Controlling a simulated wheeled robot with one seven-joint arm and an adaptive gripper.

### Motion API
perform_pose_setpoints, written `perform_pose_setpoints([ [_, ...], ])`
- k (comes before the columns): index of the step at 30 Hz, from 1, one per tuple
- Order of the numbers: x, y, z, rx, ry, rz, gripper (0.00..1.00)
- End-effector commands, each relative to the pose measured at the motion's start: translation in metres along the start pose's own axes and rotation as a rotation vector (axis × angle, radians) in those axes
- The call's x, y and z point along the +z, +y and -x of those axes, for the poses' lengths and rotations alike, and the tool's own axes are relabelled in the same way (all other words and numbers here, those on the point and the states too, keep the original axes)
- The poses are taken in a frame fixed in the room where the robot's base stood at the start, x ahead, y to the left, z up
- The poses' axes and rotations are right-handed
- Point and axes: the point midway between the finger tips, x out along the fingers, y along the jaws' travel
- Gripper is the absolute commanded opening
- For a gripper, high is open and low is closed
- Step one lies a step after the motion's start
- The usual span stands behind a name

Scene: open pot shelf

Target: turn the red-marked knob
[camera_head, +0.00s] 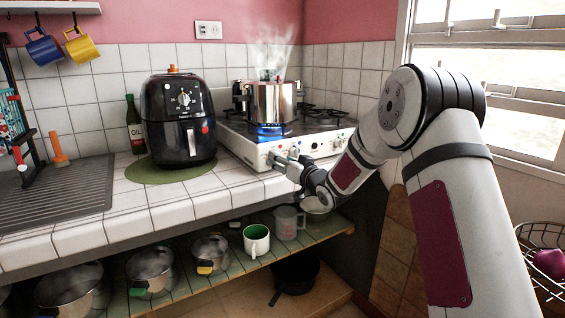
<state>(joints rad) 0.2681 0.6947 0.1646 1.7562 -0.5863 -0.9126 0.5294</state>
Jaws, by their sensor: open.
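The white gas stove (244,146) stands on the tiled counter, with its knobs along the front panel. A small reddish mark shows beside my gripper at the left part of that panel; which knob it belongs to is too small to tell. My gripper (283,161) is open at the front panel, its fingers pointing left. Whether it touches a knob cannot be told. My gripper and wrist hide part of the panel. A steaming steel pot (272,103) sits on a burner with a blue flame (269,128).
A black air fryer (178,121) stands on a green mat (146,173) left of the stove, with an oil bottle (134,126) behind. The open shelf below holds several pots and a green-lined mug (256,241). The front counter is clear.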

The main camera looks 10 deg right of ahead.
Motion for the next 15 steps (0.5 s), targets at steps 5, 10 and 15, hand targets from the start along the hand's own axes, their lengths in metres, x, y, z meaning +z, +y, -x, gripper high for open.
perform_pose_setpoints([
  [5, -0.0001, 0.0002, -0.0029, 0.001, -0.001, 0.0, 0.49],
  [10, -0.0001, 0.0002, -0.0026, 0.001, -0.001, 0.0, 0.44],
  [15, -0.0001, 0.0002, -0.0025, 0.001, 0.0, 0.0, 0.06],
])
